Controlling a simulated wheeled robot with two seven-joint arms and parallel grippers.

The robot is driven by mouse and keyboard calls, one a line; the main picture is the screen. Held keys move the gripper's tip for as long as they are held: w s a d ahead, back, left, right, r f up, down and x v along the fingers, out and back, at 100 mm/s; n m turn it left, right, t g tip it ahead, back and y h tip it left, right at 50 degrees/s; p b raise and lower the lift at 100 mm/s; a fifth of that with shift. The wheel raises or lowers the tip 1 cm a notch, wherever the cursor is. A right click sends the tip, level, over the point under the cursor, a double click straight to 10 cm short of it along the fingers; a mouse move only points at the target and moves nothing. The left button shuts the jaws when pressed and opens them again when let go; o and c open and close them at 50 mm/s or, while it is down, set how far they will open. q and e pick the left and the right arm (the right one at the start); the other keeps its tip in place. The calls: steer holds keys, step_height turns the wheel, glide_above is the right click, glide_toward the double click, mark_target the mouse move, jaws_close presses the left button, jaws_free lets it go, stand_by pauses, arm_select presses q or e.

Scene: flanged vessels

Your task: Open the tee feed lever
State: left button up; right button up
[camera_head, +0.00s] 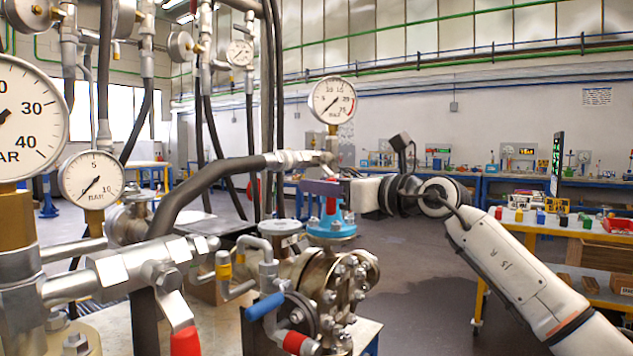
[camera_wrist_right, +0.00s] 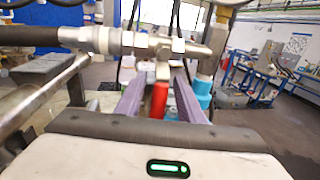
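The tee is a metal fitting (camera_head: 300,158) below a round gauge (camera_head: 332,100), with a black hose joining it from the left. It also shows across the top of the right wrist view (camera_wrist_right: 165,45). A red lever handle (camera_wrist_right: 159,100) hangs down from it; in the head view only a small red part (camera_head: 331,205) shows beneath the fingers. My right gripper (camera_head: 322,188) reaches in from the right. Its purple fingers (camera_wrist_right: 160,98) stand on either side of the red handle, with narrow gaps visible, so it looks open around the lever. My left gripper is out of view.
A cyan-blue flanged fitting (camera_head: 331,226) tops the metal vessel (camera_head: 335,285) just below my gripper. A blue-handled lever (camera_head: 264,306) and another red handle (camera_head: 185,342) are nearer. Pipes and gauges crowd the left. The floor (camera_head: 425,300) behind my right arm is clear.

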steer(key=shift+x, duration=0.95)
jaws_close()
steer(key=shift+s, duration=0.1)
steer(key=shift+s+a+r+m+g+p, duration=0.1)
steer(key=shift+s+a+m+g+p, duration=0.2)
steer(key=shift+m+p, duration=0.6)
steer(key=shift+s+a+r+m+g+p, duration=0.2)
steer(key=shift+s+m+p, duration=0.25)
steer(key=shift+m, duration=0.8)
steer(key=shift+s+a+f+m+g+p, duration=0.1)
steer(key=shift+s+a+m+g+p, duration=0.15)
steer(key=shift+m+p, duration=0.65)
steer(key=shift+s+a+m, duration=0.1)
steer(key=shift+m, duration=0.15)
